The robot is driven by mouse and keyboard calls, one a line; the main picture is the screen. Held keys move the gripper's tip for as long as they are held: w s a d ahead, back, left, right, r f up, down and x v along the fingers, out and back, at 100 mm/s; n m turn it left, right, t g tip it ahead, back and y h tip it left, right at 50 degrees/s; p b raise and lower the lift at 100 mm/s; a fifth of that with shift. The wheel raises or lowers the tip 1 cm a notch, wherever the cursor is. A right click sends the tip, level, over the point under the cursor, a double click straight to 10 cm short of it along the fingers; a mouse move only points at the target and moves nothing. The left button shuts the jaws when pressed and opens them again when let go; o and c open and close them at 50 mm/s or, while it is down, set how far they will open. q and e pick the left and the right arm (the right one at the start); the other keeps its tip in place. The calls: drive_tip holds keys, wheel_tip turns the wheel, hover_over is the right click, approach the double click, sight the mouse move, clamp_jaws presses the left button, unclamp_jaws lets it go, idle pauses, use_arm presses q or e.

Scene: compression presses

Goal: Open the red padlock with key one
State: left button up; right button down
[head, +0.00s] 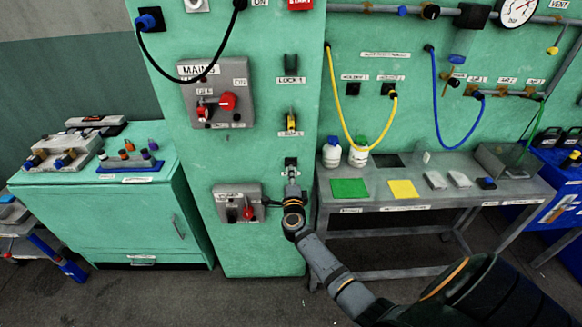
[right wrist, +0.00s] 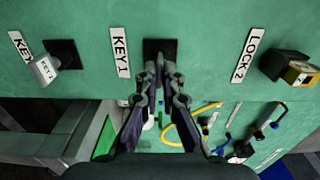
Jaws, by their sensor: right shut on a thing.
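My right gripper (head: 291,188) is at the lower part of the green panel, and it also shows in the right wrist view (right wrist: 160,72). Its fingers are shut at the black holder (right wrist: 160,46) beside the KEY 1 label (right wrist: 121,50). Key one itself is hidden between the fingers. A red padlock-like piece (head: 227,101) sits on the grey MAINS box (head: 205,112), up and left of the gripper. Another red piece (head: 249,213) is on the lower grey box (head: 228,190), left of the gripper. My left gripper is not in view.
A second key with a white tag (right wrist: 45,69) hangs left of KEY 1 in the right wrist view. A yellow padlock (right wrist: 300,74) hangs by the LOCK 2 label (right wrist: 249,55). A grey bench (head: 440,200) with bottles stands right of the panel; a green cabinet (head: 110,220) stands left.

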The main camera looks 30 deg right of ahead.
drive_tip(key=shift+s+a, duration=0.1)
drive_tip(key=shift+s, duration=0.1)
drive_tip(key=shift+p+v, duration=0.55)
drive_tip(key=shift+v, duration=0.65)
drive_tip(key=shift+p+v, duration=0.65)
drive_tip(key=shift+v, duration=1.35)
